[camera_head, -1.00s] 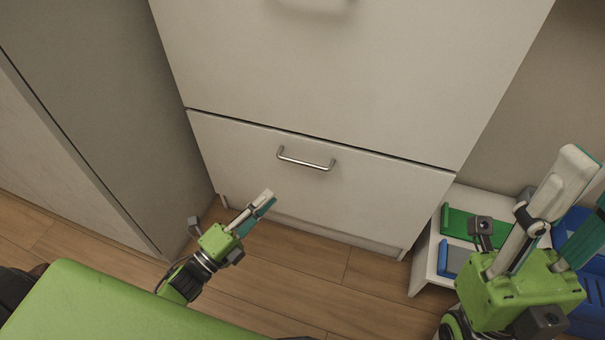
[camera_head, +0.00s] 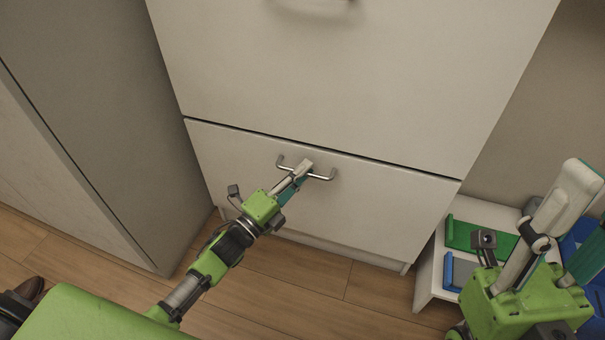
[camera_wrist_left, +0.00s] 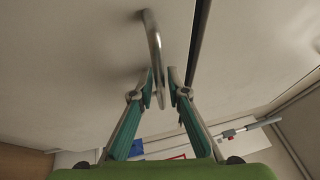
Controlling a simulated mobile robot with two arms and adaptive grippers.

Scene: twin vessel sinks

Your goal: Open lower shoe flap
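The lower shoe flap (camera_head: 393,206) is a pale front panel, closed flush below the upper panel. Its metal bar handle (camera_head: 322,177) sits near its top edge. My left gripper (camera_head: 303,170) is at the middle of this handle. In the left wrist view the handle (camera_wrist_left: 154,42) runs between the two fingertips of the left gripper (camera_wrist_left: 161,80). The fingers stand apart on either side of the bar, with a small gap at the right finger. My right gripper (camera_head: 588,184) is raised at the right edge, fingers spread, with nothing seen between them.
The upper panel (camera_head: 350,80) has its own handle at the top. A grey cabinet side (camera_head: 110,110) stands close on the left. A low white shelf (camera_head: 428,270) with green and blue items stands at right, near my right arm. Wooden floor (camera_head: 300,275) lies open in front.

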